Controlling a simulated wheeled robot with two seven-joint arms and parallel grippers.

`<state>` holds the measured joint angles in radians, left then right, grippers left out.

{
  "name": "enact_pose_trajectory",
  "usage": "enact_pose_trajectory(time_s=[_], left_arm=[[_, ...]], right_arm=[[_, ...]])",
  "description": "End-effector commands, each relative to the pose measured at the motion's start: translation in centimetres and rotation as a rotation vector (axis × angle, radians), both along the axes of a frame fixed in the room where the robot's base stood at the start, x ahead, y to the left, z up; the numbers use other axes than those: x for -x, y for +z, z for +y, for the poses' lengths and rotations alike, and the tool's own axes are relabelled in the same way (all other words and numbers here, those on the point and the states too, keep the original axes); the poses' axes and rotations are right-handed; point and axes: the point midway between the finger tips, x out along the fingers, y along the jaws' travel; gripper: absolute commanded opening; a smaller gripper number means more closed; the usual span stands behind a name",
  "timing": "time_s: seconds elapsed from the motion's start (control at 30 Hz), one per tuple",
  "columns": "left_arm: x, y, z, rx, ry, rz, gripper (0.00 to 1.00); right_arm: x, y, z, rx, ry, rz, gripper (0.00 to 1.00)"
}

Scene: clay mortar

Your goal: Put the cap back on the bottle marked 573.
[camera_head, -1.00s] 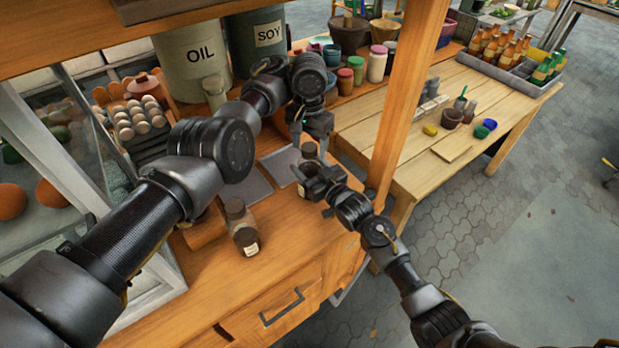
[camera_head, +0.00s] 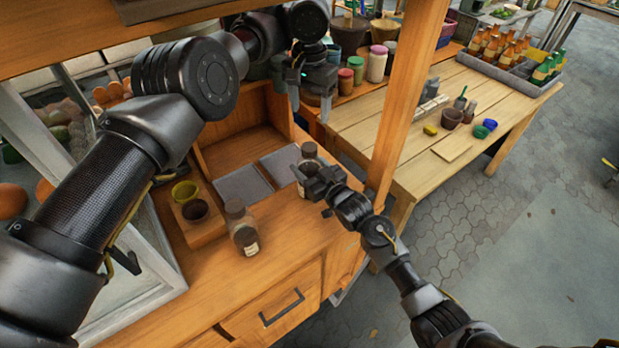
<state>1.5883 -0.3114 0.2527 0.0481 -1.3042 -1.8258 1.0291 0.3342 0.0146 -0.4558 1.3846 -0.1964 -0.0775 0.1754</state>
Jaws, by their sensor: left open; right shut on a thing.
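A small bottle (camera_head: 307,163) with a dark brown top that looks like a cap stands near the right end of the wooden counter. My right gripper (camera_head: 310,178) is shut on it from the right side. My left gripper (camera_head: 308,88) is open, above and apart from this bottle. A second bottle (camera_head: 246,240), with a brown cap and a pale label, stands on the counter's front part, away from both grippers. The label writing on both bottles is too small to read, so I cannot tell which is 573.
Two flat grey plates (camera_head: 243,186) lie behind the bottles. A wooden block (camera_head: 205,234) with cups is left of the second bottle. A wooden post (camera_head: 401,110) rises right of my grippers. A lower table (camera_head: 415,170) with small pots stands beyond.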

Motion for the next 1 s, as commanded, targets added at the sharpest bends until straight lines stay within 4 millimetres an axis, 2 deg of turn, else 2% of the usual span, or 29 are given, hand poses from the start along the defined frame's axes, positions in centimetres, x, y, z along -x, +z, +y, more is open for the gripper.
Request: enact_pose_trajectory(time_s=[0.37, 0.4, 0.57, 0.87, 1.0], left_arm=[[0.0, 0.6, 0.0, 0.0, 0.0, 0.001, 0.64], [0.0, 0.6, 0.0, 0.0, 0.0, 0.001, 0.64], [0.0, 0.6, 0.0, 0.0, 0.0, 0.001, 0.64], [0.0, 0.5, 0.0, 0.0, 0.0, 0.001, 0.64], [0.0, 0.3, 0.0, 0.0, 0.0, 0.001, 0.64]], right_arm=[[0.0, 0.1, 0.0, -0.002, 0.0, -0.002, 0.0], [0.0, 0.1, 0.0, -0.002, 0.0, -0.002, 0.64], [0.0, 0.1, 0.0, -0.001, 0.0, -0.002, 0.85], [0.1, 0.0, -0.1, -0.001, 0.0, -0.001, 0.87], [1.0, -0.1, -0.9, 0.001, -0.001, -0.001, 0.87]])
